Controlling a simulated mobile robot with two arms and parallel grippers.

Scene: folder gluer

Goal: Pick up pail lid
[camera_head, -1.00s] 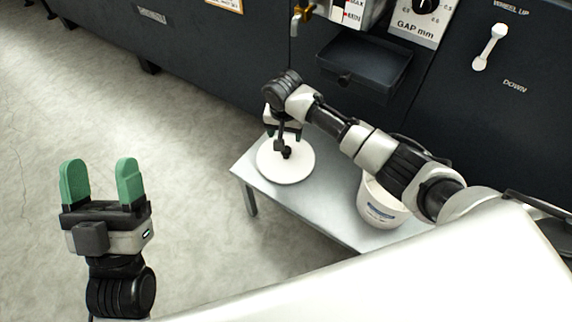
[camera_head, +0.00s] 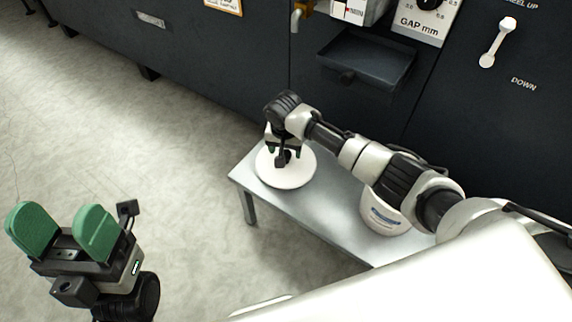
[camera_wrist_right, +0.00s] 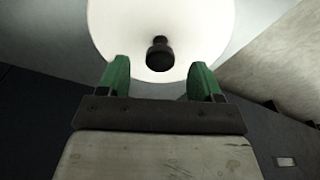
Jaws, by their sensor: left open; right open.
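The pail lid (camera_head: 299,177) is a white round disc lying on the left end of a low metal table. It has a dark knob at its middle, which shows in the right wrist view on the lid (camera_wrist_right: 200,30) as a black knob (camera_wrist_right: 160,54). My right gripper (camera_head: 284,150) is over the lid. In the right wrist view its green fingers (camera_wrist_right: 158,78) are open, with the knob just beyond and between the tips, not gripped. My left gripper (camera_head: 62,228) is open and empty, over the floor at the lower left, far from the lid.
The white pail (camera_head: 384,218) stands on the metal table (camera_head: 335,205) right of the lid, partly behind my right arm. The dark machine (camera_head: 220,70) with a tray (camera_head: 365,62) rises behind the table. Floor at left is clear.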

